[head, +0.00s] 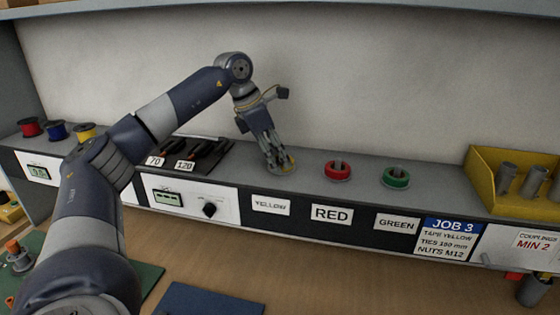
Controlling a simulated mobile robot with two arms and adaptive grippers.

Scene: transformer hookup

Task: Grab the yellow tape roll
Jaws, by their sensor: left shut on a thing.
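The yellow tape roll (291,166) sits on the shelf above the YELLOW label (270,205). It is mostly hidden behind my left gripper (279,165). The gripper points down and is shut on the roll at shelf height. I cannot tell whether the roll is touching the shelf. A red tape roll (338,171) and a green tape roll (396,178) sit to the right on the same shelf, each above its own label. My right gripper is not in view.
A yellow bin (483,187) with grey cylinders stands at the shelf's right end. Red, blue and yellow spools (85,131) stand at the left end. A black holder (190,152) marked 70 and 120 is left of my gripper. A blue mat (210,301) lies on the bench below.

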